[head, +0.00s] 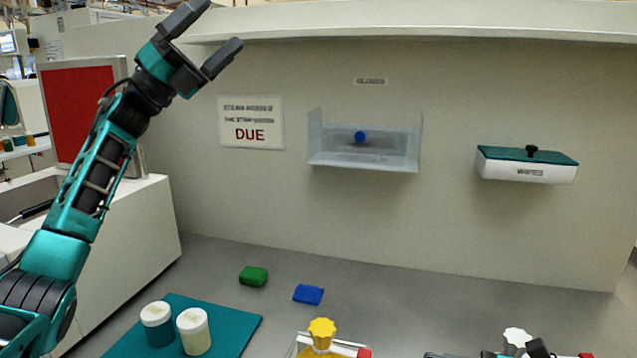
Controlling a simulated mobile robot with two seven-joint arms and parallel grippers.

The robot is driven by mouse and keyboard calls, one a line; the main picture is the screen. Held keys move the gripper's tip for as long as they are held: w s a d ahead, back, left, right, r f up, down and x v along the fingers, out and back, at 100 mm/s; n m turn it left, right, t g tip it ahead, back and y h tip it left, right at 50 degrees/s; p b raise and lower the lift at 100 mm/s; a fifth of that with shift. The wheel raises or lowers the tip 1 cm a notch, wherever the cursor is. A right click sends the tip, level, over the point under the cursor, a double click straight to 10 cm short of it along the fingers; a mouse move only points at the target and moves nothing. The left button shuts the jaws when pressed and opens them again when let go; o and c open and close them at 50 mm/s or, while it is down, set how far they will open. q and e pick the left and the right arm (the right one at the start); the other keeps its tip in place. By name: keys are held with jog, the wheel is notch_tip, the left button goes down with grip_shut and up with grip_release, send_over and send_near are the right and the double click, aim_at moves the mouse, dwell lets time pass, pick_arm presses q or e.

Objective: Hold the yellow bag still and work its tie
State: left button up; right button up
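The yellow bag (321,334) stands at the bottom middle of the head view. Its ruffled top is gathered above a narrow neck. Its lower part is cut off by the frame edge, and I cannot make out the tie clearly. My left gripper (219,28) is raised high at the upper left, far from the bag, with its two dark fingers spread and nothing between them. Dark pieces (539,348) at the bottom right, beside a white ruffled top (517,337), may be part of my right gripper; too little shows to tell.
A teal mat (238,327) holds two white-lidded jars (157,324) (194,331). A green block (254,276) and a blue block (308,294) lie behind the bag. A clear wall bin (363,160) holds a blue ball. A teal-lidded box (527,165) is on the wall at right.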

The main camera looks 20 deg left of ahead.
pick_arm(q)
jog(key=d+f+m+g+y, duration=0.1)
jog(key=d+f+m+g, duration=0.25)
jog(key=d, duration=0.35)
jog(key=d+f+m+g+y, duration=0.1)
jog(key=d+f+m+g, duration=0.15)
jog(key=d+g, duration=0.35)
jog(key=m+g+y, duration=0.5)
jog(key=g+y, duration=0.1)
jog(key=y, duration=1.2)
send_over(322, 345)
jog(key=w, duration=0.2)
jog(key=f, duration=2.9)
jog(key=shift+s, duration=0.2)
jog(key=shift+s+a+f+y, duration=0.1)
jog(key=shift+a+f+y, duration=0.2)
jog(key=shift+f+y, duration=0.25)
notch_tip(322, 345, down, 12)
jog(key=shift+f, duration=0.15)
jog(key=shift+c, duration=0.3)
